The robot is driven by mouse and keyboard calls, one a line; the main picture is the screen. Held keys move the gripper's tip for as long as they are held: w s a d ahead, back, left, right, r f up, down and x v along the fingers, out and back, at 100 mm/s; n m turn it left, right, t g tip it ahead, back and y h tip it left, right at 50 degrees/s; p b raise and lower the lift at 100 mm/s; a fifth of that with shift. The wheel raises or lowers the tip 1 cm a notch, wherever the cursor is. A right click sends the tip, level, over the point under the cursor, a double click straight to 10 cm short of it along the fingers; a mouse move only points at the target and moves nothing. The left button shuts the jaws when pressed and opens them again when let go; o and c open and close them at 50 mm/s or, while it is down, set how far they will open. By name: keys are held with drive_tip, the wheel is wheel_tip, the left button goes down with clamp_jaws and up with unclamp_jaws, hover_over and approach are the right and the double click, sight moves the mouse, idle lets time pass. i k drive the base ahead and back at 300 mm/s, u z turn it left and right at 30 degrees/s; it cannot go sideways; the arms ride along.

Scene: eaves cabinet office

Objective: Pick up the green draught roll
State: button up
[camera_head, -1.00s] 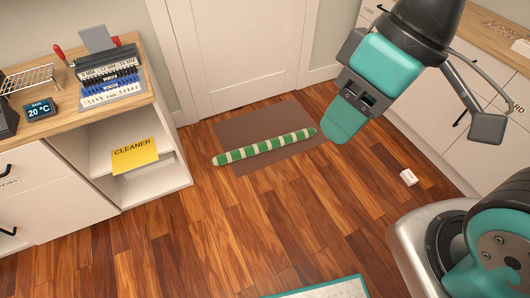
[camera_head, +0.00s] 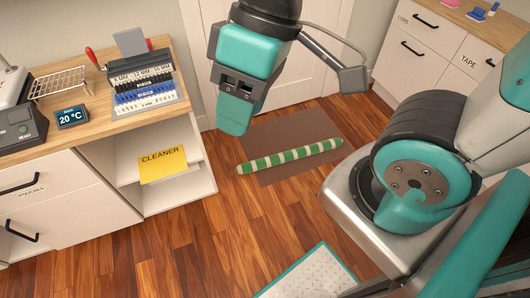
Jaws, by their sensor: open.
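The green draught roll (camera_head: 290,156) is a long green tube with cream bands. It lies on a brown mat (camera_head: 268,131) on the floor in front of the white door, slightly slanted with its right end farther back. My gripper (camera_head: 235,120) hangs in the air, and in the picture it shows just above the roll's left end. It is not touching the roll, and nothing shows in it. Its jaws are open, though the gap between the fingers is hard to see from this side. The whole roll is in view.
At left, a wooden-topped counter holds a binding machine (camera_head: 145,95), a wire rack (camera_head: 58,82) and a 20 °C display (camera_head: 72,117). A yellow CLEANER card (camera_head: 163,164) is on the open shelf below. White drawers (camera_head: 425,45) stand at right. The wooden floor (camera_head: 195,235) before the mat is clear.

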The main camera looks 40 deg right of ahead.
sight(260, 164)
drive_tip(key=u, duration=0.1)
drive_tip(key=i, duration=0.75)
drive_tip(key=z, duration=0.5)
drive_tip(key=i, duration=0.6)
drive_tip(key=z, duration=0.95)
drive_tip(key=i, duration=0.3)
drive_tip(key=z, duration=0.3)
